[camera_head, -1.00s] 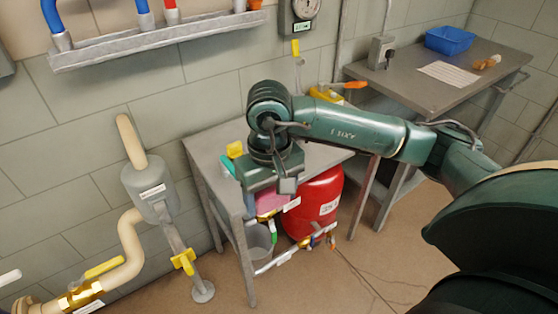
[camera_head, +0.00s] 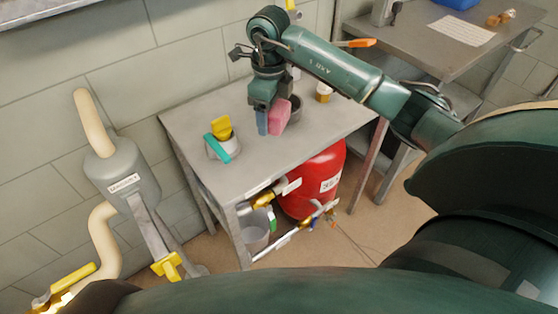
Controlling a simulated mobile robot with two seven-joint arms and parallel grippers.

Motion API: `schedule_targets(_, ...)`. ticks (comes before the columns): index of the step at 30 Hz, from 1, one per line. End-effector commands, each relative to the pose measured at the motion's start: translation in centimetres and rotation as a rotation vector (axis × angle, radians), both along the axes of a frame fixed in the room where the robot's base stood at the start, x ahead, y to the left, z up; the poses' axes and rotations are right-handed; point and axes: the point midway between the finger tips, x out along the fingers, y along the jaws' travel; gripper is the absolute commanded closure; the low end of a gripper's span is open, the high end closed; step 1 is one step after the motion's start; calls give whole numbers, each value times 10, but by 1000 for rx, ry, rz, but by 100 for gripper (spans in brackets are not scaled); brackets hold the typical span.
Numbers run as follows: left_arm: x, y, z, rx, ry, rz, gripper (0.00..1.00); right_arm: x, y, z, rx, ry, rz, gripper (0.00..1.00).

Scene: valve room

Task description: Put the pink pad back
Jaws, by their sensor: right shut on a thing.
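The pink pad (camera_head: 279,115) is in my right gripper (camera_head: 270,118), above the back middle of the grey metal table (camera_head: 239,182). One blue-grey finger shows on the pad's left side; the other finger is mostly hidden. The pad hangs upright, and I cannot tell whether its lower edge touches the tabletop. A dark round cup (camera_head: 296,103) stands just behind and right of the pad, partly hidden by it. My left gripper is not in view.
The table's front is clear. A red tank (camera_head: 318,180) and a bucket (camera_head: 255,238) are below.

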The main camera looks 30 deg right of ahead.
Motion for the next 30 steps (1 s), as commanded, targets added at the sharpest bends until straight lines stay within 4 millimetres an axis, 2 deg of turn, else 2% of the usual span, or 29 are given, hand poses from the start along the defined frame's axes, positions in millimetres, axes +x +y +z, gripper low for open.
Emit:
schedule_targets(1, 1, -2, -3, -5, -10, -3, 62, 3, -5, -9, 5, 5, -120, 51)
schedule_targets(3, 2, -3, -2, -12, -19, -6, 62, 6, -11, -14, 8, 9, -272, 51)
schedule_targets(6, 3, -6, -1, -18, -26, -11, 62, 10, -17, -18, 9, 14, -429, 51)
schedule_targets(9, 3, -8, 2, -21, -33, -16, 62, 11, -21, -22, 10, 18, -515, 51)
schedule_targets(11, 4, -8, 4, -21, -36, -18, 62, 11, -22, -29, 10, 21, -540, 51)
schedule_targets(18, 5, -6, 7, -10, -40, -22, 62, 10, -22, -71, 10, 21, -548, 51)
schedule_targets(25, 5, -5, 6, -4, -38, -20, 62, 11, -22, -90, 10, 19, -546, 51)
schedule_targets(30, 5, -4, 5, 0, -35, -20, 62, 11, -22, -114, 10, 21, -546, 51)
